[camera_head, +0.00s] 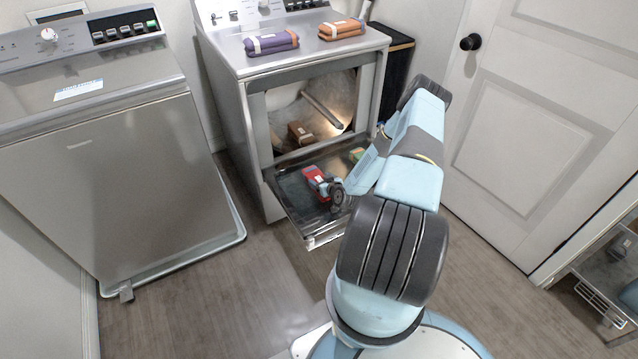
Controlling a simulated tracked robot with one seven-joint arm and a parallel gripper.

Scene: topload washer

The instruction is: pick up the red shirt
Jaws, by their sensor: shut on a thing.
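The red shirt (315,178) is a small folded red bundle with a white patch, over the open door of the dryer. My gripper (327,189) is at the right end of the red shirt, with its jaws shut on it. The gripper's tips are small and partly hidden against the shirt. I cannot tell whether the shirt touches the door beneath it.
A brown bundle (300,134) lies inside the drum. Purple (271,43) and orange (342,29) bundles lie on the dryer top. A washer (130,170) stands left.

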